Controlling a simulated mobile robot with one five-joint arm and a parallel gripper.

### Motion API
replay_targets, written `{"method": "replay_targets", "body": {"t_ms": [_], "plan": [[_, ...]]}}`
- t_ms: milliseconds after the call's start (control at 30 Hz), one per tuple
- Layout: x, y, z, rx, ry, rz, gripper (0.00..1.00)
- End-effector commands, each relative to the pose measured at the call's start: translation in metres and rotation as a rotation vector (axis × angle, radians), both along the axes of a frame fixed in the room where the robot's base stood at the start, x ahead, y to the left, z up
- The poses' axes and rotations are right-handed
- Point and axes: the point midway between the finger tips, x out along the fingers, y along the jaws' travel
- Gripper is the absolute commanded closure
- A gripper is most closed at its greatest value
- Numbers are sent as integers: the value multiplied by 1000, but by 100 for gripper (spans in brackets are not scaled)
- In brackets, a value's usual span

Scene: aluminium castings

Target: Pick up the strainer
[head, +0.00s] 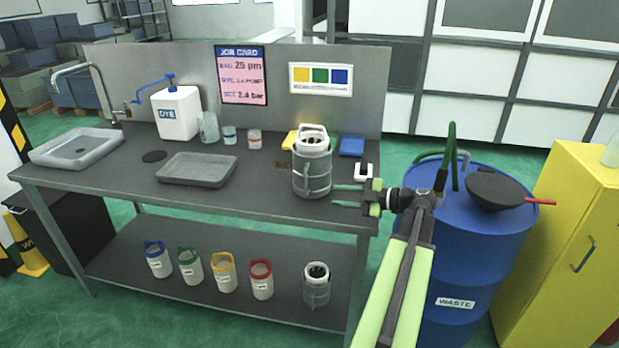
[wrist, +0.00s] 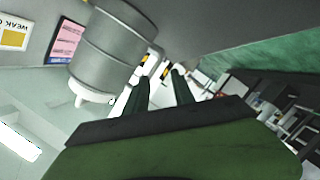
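A grey cylindrical pot (head: 312,177) with a side handle stands upright near the right end of the workbench. A white piece with a top handle (head: 312,141) sits in its mouth; it may be the strainer, but I cannot tell for sure. My gripper (head: 345,195) is to the right of the pot, fingers pointing left towards it, open and empty. In the wrist view the pot (wrist: 115,45) appears tilted at upper left, with its pale top (wrist: 88,93) low. The open fingers (wrist: 160,88) are apart from it. The inside of the pot is hidden.
The bench (head: 262,192) also holds a grey tray (head: 197,169), a DYE canister (head: 178,113) and a blue block (head: 351,146). A similar pot (head: 316,288) and several colour-rimmed containers stand on the lower shelf. A blue WASTE drum (head: 460,265) stands right of the bench.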

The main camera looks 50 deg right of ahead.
Motion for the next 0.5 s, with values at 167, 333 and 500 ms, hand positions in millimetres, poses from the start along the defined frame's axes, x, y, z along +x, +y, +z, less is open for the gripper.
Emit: {"method": "replay_targets", "body": {"t_ms": [167,333,500], "plan": [[33,12,-9,1,1,2,70],[42,15,-10,1,1,-1,70],[48,15,-13,2,1,0,70]]}}
